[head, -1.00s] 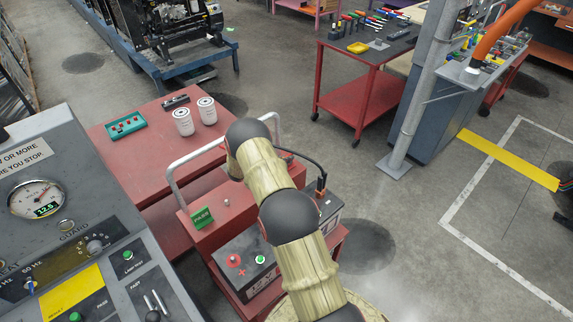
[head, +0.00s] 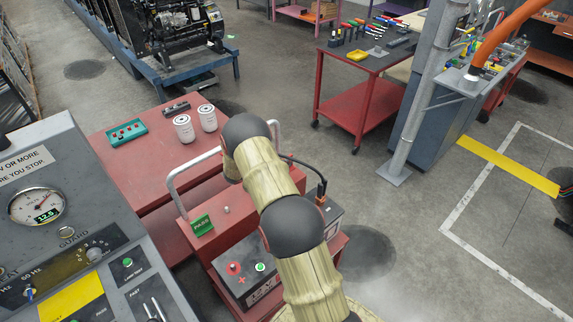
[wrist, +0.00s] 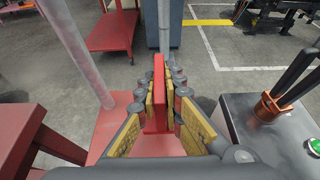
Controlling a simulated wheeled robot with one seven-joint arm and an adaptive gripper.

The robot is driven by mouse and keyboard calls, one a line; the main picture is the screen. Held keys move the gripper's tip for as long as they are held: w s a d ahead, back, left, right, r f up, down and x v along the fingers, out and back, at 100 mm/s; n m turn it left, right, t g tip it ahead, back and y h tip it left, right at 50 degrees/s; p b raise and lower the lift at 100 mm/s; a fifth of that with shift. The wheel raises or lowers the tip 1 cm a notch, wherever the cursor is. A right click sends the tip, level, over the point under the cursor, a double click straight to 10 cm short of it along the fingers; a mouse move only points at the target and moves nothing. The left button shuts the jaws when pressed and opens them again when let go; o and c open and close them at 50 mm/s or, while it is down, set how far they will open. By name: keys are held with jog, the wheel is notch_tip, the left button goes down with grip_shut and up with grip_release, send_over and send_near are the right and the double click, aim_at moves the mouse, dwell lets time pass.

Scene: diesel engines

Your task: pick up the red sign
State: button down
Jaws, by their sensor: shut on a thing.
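The red sign (wrist: 159,92) stands edge-on between my fingers in the wrist view. It shows as a thin upright red plate. My gripper (wrist: 166,80) is shut on it, with yellow finger pads on both sides. The red stand's top lies below; I cannot tell whether the sign's lower edge touches it. In the head view my arm hides the gripper and the red sign. A green sign (head: 202,224) stands on the red stand (head: 226,236), left of my arm.
A battery (head: 245,275) with red and green caps sits close to my arm; its post and cable (wrist: 268,106) are right of my gripper. A grey rail (wrist: 78,45) rises at left. Two white filters (head: 184,128) stand on the red table (head: 150,160).

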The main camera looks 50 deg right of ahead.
jog(key=a+r, duration=0.1)
jog(key=s+a+r, duration=0.1)
jog(key=r, duration=0.1)
jog(key=shift+a+r, duration=0.15)
jog(key=shift+r, duration=0.05)
jog(key=s+a+r, duration=0.4)
jog(key=s+a, duration=0.1)
jog(key=a, duration=0.3)
jog(key=shift+r+p, duration=0.15)
jog(key=shift+p, duration=0.15)
jog(key=shift+a, duration=0.1)
